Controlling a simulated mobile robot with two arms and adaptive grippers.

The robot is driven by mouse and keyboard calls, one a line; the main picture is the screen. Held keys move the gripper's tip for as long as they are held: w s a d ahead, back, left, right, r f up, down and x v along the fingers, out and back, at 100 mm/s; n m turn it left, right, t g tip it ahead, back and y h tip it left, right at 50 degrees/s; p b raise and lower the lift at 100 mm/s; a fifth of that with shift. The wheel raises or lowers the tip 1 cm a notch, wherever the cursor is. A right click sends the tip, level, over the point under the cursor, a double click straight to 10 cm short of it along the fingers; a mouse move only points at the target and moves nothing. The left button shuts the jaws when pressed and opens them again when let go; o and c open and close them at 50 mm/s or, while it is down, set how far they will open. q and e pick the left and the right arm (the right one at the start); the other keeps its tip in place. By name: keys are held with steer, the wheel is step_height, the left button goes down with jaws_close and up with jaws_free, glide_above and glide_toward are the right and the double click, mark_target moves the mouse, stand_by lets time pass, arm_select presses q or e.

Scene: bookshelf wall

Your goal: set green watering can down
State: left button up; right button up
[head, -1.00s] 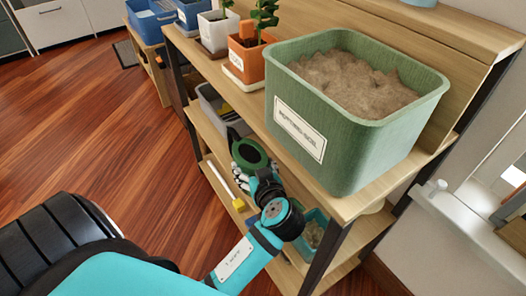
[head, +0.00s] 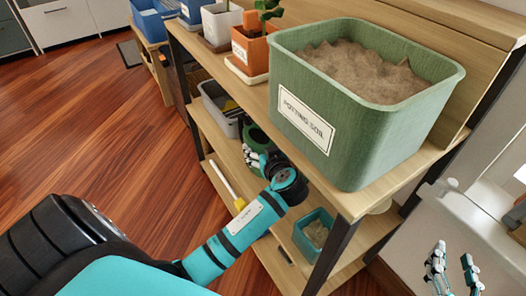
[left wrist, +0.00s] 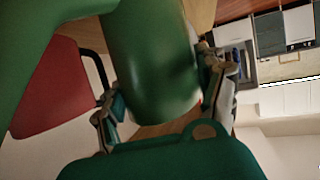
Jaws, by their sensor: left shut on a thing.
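The green watering can (head: 252,133) shows only in part in the head view, at the middle shelf (head: 229,152) below the shelf top. My left gripper (head: 262,160) is shut on it, and my wrist and the shelf top hide much of it. Whether its base touches the shelf board is hidden. In the left wrist view the can (left wrist: 150,60) is large and close, between the two fingers of my left gripper (left wrist: 160,100). My right gripper (head: 453,272) is at the lower right of the head view, open and empty, apart from the shelf.
A large green potting soil bin (head: 360,130) stands on the top board. An orange pot (head: 252,50) and a white pot (head: 220,25) stand left of it. A grey bin (head: 216,108) is beside the can. A teal container (head: 313,232) sits on the bottom shelf.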

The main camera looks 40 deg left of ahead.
steer(key=shift+r, duration=0.2)
steer(key=shift+r, duration=0.1)
arm_select(q)
steer(key=o, duration=1.3)
steer(key=shift+f, duration=0.1)
arm_select(e)
steer(key=shift+a+r+t, duration=0.1)
steer(key=shift+t, duration=0.2)
arm_select(q)
steer(key=p+v, duration=0.1)
steer(key=v, duration=0.6)
steer(key=shift+s+d+p, duration=0.2)
steer(key=shift+d+p, duration=0.05)
steer(key=shift+p, duration=0.1)
arm_select(e)
steer(key=s+d+f+g+h, duration=0.1)
steer(key=s+d+f+g, duration=0.1)
steer(key=f, duration=0.5)
steer(key=s+g, duration=0.1)
steer(key=g, duration=0.1)
steer(key=shift+s+g, duration=0.15)
steer(key=shift+g, duration=0.25)
